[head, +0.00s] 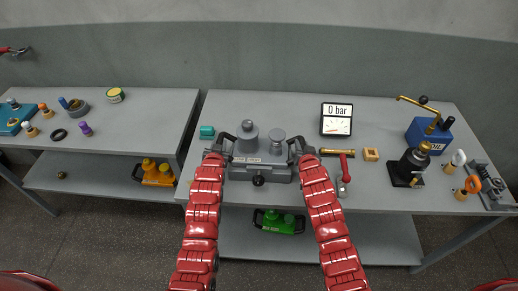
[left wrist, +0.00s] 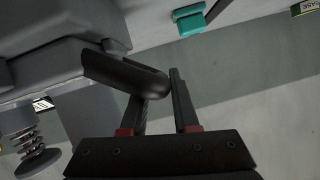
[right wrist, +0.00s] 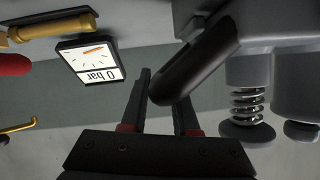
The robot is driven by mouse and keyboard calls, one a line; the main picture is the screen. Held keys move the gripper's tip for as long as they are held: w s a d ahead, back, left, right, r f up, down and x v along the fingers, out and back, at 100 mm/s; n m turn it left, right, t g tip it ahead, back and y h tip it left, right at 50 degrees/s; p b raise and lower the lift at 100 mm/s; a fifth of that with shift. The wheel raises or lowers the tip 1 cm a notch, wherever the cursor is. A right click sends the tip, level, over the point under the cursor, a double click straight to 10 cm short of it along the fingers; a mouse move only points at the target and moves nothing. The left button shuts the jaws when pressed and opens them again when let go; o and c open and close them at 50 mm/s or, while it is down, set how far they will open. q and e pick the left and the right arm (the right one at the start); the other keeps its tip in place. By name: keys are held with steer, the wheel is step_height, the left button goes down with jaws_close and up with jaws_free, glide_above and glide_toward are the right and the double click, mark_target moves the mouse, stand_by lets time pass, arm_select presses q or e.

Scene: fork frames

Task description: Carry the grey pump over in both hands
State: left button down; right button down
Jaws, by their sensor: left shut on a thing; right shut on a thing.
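My left gripper (head: 217,154) is shut on the pump's left handle (left wrist: 125,72). My right gripper (head: 302,153) is shut on its right handle (right wrist: 195,62). Grey parts of the pump also show in both wrist views, at the left wrist (left wrist: 50,45) and at the right wrist (right wrist: 270,65). Whether its base touches the table top is hard to tell.
A teal block (head: 207,132) lies left of the pump. A green pump (head: 279,221) is on the lower shelf. A gap separates the left table (head: 140,120).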

arm_select(q)
steer(key=shift+r, duration=0.15)
arm_select(e)
steer(key=shift+r, duration=0.15)
